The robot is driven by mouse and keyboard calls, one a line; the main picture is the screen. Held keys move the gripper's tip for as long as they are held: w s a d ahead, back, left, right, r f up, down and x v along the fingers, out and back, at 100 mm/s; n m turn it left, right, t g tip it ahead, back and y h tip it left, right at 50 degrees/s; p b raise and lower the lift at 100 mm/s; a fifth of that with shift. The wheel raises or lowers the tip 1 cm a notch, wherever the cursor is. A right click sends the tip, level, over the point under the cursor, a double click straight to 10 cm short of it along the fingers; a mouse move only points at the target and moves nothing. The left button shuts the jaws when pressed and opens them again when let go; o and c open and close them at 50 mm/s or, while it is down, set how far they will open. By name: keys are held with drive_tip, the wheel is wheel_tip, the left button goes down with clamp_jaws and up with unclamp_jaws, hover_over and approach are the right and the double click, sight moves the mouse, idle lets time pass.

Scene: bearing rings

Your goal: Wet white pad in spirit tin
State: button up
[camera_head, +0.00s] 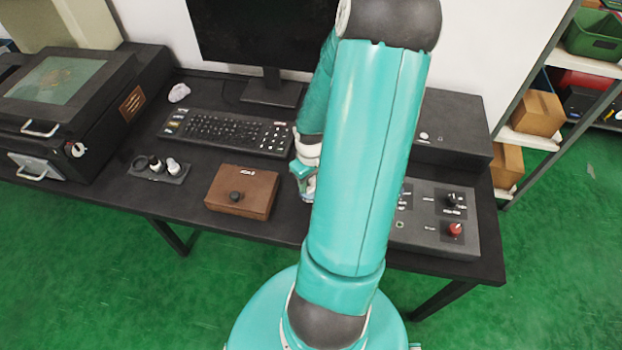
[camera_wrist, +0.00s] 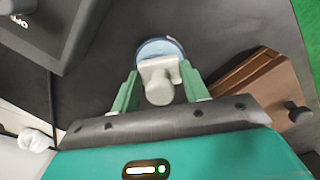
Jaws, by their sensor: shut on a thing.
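My gripper (camera_head: 304,172) is low over the middle of the desk, partly hidden by my own arm in the head view. In the wrist view my gripper (camera_wrist: 160,88) has its green fingers on either side of a pale, grey-white piece with a rounded knob, seemingly the white pad (camera_wrist: 159,84), and is shut on it. A round, blue-rimmed tin (camera_wrist: 160,46) shows directly beyond the pad, which overlaps it. A bit of the tin (camera_head: 306,198) shows below my gripper in the head view. I cannot tell whether the pad touches the tin's contents.
A brown box (camera_head: 241,190) with a dark knob stands left of my gripper. A black rack (camera_head: 158,172) with small knobbed pieces lies farther left. A keyboard (camera_head: 225,132) and monitor (camera_head: 265,35) are behind. A control box (camera_head: 436,221) with knobs is to the right.

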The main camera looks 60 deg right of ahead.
drive_tip(key=shift+f, duration=0.55)
idle(1.1)
drive_tip(key=shift+r, duration=0.1)
drive_tip(key=shift+r, duration=3.45)
